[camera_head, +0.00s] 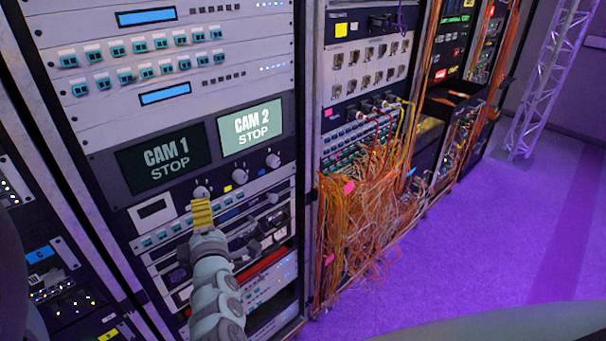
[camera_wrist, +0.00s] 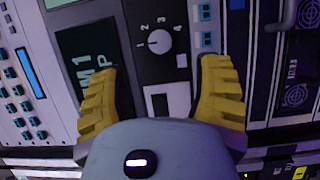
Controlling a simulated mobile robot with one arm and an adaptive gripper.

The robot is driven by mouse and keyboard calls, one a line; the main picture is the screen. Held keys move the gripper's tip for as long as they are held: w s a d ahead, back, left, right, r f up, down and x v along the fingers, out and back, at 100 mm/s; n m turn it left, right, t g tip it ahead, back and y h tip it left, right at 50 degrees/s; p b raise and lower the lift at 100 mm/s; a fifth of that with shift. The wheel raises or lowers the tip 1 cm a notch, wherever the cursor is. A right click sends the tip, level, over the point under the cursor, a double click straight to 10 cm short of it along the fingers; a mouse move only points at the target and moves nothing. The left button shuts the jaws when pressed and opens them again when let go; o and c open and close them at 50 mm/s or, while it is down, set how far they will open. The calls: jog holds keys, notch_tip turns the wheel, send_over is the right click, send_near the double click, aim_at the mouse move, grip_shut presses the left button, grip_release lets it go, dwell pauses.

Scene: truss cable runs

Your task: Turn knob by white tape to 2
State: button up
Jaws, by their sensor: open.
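A round white knob (camera_wrist: 160,41) shows in the wrist view on a dark panel, with the numbers 1 to 4 printed around it. A small white tape piece (camera_wrist: 182,60) is beside it. I cannot tell clearly which number the knob points at. In the head view this knob (camera_head: 201,191) is the leftmost of three, and its tape is not visible there. My gripper (camera_wrist: 163,67) is open, its yellow fingers spread to either side just short of the knob, holding nothing. In the head view my gripper (camera_head: 202,212) is just below the knob.
Two more knobs (camera_head: 238,175) (camera_head: 272,160) sit to the right, with yellow tape (camera_head: 228,188) and blue tape (camera_head: 261,172). CAM 1 (camera_head: 163,162) and CAM 2 (camera_head: 250,126) screens are above. Orange cables (camera_head: 370,220) hang from the rack at right. The purple floor (camera_head: 470,250) is clear.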

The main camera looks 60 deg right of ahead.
aim_at(202, 195)
jog(key=p+x, duration=0.3)
jog(key=x, duration=0.4)
jog(key=shift+w+d, duration=0.15)
jog(key=shift+d, duration=0.05)
jog(key=shift+o, duration=0.4)
grip_shut()
dwell(0.5)
